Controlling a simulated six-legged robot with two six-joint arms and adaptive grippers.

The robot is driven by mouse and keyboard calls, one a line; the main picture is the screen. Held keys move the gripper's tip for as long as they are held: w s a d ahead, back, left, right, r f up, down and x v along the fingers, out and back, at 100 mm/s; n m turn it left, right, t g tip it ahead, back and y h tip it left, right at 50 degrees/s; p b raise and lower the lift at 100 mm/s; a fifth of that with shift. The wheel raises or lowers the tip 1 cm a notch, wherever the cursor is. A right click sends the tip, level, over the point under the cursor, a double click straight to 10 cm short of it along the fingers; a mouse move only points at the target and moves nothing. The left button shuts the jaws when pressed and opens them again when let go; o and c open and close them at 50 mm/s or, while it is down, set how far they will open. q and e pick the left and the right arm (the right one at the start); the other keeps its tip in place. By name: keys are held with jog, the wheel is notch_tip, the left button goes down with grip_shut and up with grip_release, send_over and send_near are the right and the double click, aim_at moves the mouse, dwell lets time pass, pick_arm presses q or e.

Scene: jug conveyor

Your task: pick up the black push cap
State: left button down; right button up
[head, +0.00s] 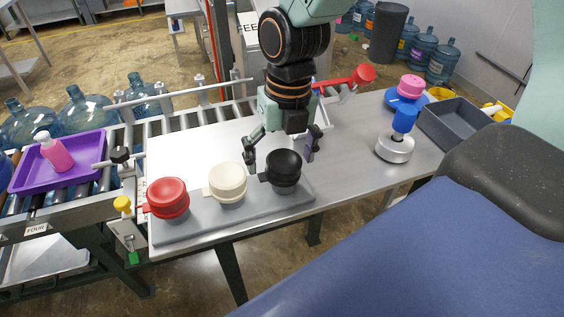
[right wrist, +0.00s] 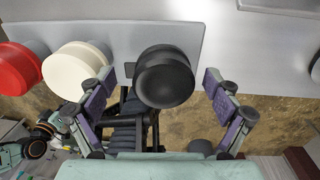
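The black push cap (head: 284,165) stands at the right end of a grey tray (head: 232,220) on the metal table, beside a cream cap (head: 228,180) and a red cap (head: 168,196). My right gripper (head: 279,152) is open just above and behind the black cap, with one finger toward each side. In the right wrist view the black cap (right wrist: 165,78) lies between the open fingers of the right gripper (right wrist: 158,82), with a gap on each side. Whether a finger touches it I cannot tell.
A roller conveyor (head: 75,210) with a purple tray (head: 90,168) and a pink bottle (head: 57,155) runs at left. A silver-and-blue stamp-like object (head: 395,148) and a grey bin (head: 452,125) stand at right. The table middle is clear.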

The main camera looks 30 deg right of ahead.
jog(key=shift+d, duration=0.35)
jog(key=c, duration=0.5)
jog(key=shift+a, duration=0.35)
jog(key=shift+c, duration=1.3)
jog(key=shift+d, duration=0.1)
